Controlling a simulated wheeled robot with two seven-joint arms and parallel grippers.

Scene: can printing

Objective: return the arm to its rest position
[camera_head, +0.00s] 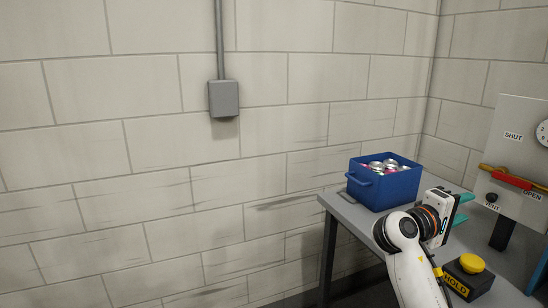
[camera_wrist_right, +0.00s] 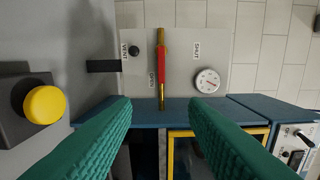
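My right arm (camera_head: 412,270) reaches up from the bottom right in the head view. My right gripper (camera_head: 464,208) is above the grey table, just right of the blue bin, its fingers pointing right toward the panel. In the wrist view its two green fingers (camera_wrist_right: 160,125) are spread wide with nothing between them. My left arm and gripper are not in view.
A blue bin (camera_head: 388,189) of cans stands on the grey table (camera_head: 345,205). A yellow button box marked HOLD (camera_head: 471,265) sits at the front. A panel (camera_head: 516,140) with a red lever (camera_head: 512,180) and gauge stands right. The left side shows bare wall.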

